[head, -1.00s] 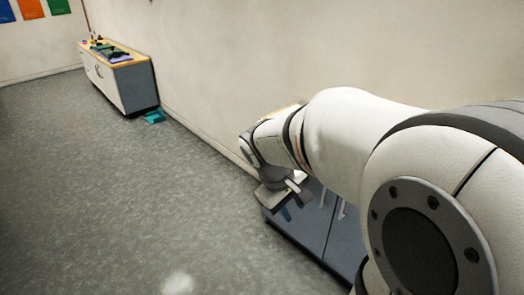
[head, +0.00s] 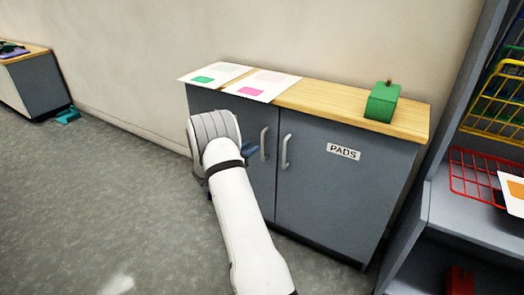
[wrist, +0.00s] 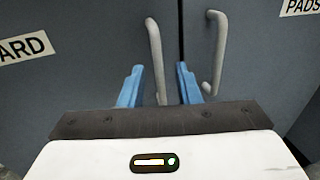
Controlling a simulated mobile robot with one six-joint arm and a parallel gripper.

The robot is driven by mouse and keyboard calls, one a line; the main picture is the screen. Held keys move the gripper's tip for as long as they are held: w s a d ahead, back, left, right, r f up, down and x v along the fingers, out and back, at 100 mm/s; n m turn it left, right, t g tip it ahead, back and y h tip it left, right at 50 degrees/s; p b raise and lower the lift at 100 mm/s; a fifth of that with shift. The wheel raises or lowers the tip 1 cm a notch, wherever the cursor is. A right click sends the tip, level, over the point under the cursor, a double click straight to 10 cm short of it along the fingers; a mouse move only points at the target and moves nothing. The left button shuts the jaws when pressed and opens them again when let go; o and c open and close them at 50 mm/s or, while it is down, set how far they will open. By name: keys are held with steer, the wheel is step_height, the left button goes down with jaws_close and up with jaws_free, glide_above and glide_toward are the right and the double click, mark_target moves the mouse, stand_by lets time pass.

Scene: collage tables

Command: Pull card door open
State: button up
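The card door (head: 262,113) is the left grey door of a low cabinet and looks shut. Its upright pale handle (head: 264,145) is near the gap between the doors. In the wrist view the card door (wrist: 85,70) shows the end of its label, "ARD" (wrist: 26,47); in the head view my arm hides the label. My gripper (head: 250,152) is at the card door, just left of the handle. In the wrist view my gripper (wrist: 160,67) has its two blue fingers apart, and the card handle (wrist: 154,55) shows between them. I cannot tell whether they touch it.
The right door (head: 340,190), labelled PADS, has its own handle (head: 286,152) close by. White sheets (head: 262,86) and a green block (head: 382,102) lie on the wooden top. A shelf (head: 450,215) with wire baskets stands at the right. Open floor lies left.

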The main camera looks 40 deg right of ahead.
steer(key=d, duration=0.2)
steer(key=w+d+b, duration=0.1)
steer(key=d, duration=0.2)
steer(key=w+d+b, duration=0.1)
steer(key=d, duration=0.1)
steer(key=shift+d+f, duration=0.35)
steer(key=shift+d, duration=0.05)
steer(key=shift+c, duration=0.4)
jaws_close()
